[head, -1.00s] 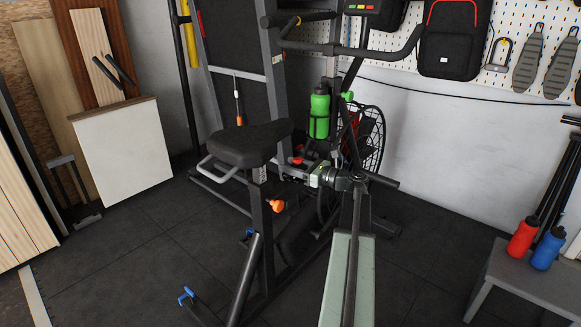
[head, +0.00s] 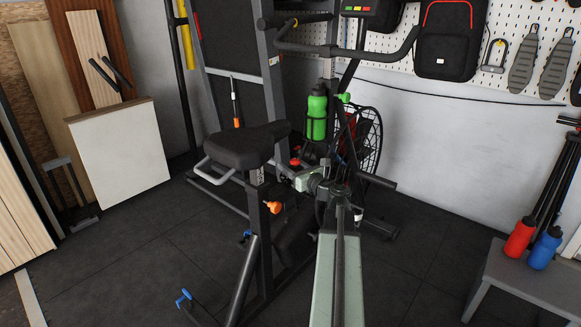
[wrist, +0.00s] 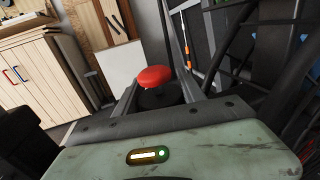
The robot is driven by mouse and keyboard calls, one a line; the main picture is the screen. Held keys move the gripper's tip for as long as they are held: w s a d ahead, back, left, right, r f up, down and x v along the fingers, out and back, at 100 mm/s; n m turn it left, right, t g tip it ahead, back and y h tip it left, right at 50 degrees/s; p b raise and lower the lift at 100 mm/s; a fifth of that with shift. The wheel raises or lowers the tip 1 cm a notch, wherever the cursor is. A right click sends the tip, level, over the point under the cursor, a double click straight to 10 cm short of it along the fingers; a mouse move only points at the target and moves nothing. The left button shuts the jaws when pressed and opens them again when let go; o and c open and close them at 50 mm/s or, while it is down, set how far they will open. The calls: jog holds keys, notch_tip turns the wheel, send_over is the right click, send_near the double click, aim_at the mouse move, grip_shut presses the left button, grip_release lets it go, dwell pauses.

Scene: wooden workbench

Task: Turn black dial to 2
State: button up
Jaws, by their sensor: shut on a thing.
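A red rounded knob (wrist: 155,77) sits at the centre of the wrist view, above a round black dial (wrist: 158,98). The red knob also shows in the head view (head: 295,162), low on the exercise bike (head: 262,200). My gripper (wrist: 158,92) has one finger on each side of the black dial and is shut on it, below the red knob. In the head view my gripper (head: 296,172) is small and partly blocked by my own arm. No numbers or pointer on the dial can be made out.
The bike's saddle (head: 247,145), a green bottle (head: 316,115) and the caged fan wheel (head: 366,140) are close around my gripper. A grey bench (head: 515,278) with red and blue bottles stands at right. The dark floor at front right is clear.

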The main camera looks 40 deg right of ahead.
jog(key=o, duration=1.3)
jog(key=shift+o, duration=0.2)
jog(key=s+a, duration=0.1)
jog(key=s, duration=0.6)
jog(key=shift+s, duration=0.35)
jog(key=shift+a, duration=0.2)
